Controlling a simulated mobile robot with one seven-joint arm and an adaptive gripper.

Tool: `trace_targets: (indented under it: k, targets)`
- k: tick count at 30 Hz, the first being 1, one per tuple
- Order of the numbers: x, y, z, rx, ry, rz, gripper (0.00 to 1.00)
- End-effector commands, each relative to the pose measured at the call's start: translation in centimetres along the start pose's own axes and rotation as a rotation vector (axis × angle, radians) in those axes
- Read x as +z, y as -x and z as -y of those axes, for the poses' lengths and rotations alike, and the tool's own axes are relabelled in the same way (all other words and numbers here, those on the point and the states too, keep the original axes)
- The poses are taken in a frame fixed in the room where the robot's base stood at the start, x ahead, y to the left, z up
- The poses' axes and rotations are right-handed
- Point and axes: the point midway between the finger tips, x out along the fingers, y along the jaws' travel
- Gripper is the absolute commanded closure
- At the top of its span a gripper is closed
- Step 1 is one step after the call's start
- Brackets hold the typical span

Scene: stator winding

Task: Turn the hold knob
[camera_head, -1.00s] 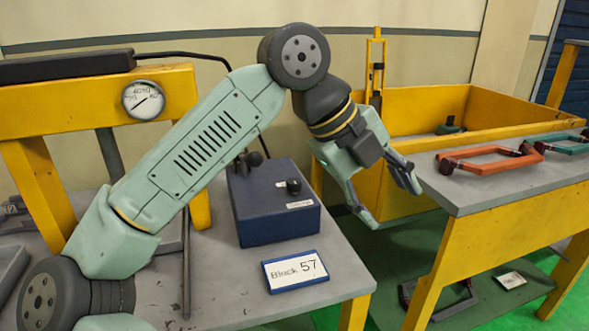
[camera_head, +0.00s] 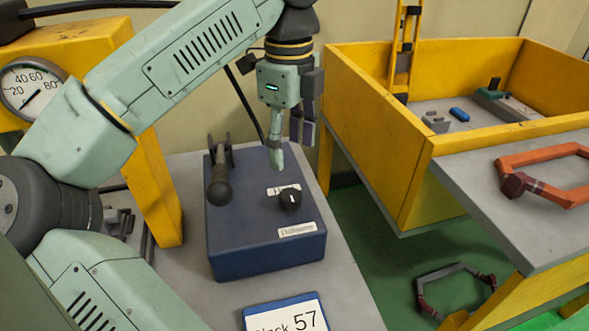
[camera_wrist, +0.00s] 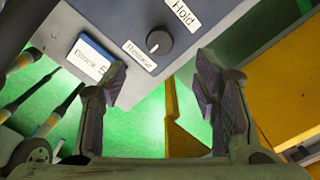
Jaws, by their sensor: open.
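The hold knob (camera_head: 290,198) is a small black round knob with a white mark, on top of a dark blue box (camera_head: 235,245). In the wrist view the knob (camera_wrist: 160,40) lies between a "Hold" label (camera_wrist: 185,13) and a second label (camera_wrist: 137,56) whose word is hard to read. The white mark is on its lower-left part there. My gripper (camera_head: 291,155) is open and points down, above and behind the knob in the head view. In the wrist view the knob is ahead of the gap between the fingers (camera_wrist: 161,68), untouched.
A lever with a black grip (camera_head: 219,185) stands on the box, left of the knob. A "57" plaque (camera_head: 286,315) lies in front on the grey table. A yellow bin (camera_head: 380,140) and a bench with an orange handle (camera_head: 520,185) stand to the right. A gauge (camera_head: 32,88) is at left.

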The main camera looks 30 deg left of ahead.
Motion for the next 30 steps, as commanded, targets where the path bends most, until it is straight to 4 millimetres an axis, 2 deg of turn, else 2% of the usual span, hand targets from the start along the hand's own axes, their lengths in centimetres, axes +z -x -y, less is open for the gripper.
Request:
trace_targets:
  k: [5,18,24,30]
  targets:
    - [0.0,-1.4,0.0,0.000,-0.001,-0.002,0.45]
    - [0.0,-9.0,0.0,0.000,-0.002,-0.002,0.45]
    - [-0.1,-10.6,0.0,-0.001,-0.001,-0.002,0.45]
    - [0.0,-10.8,0.0,-0.001,-0.001,-0.001,0.45]
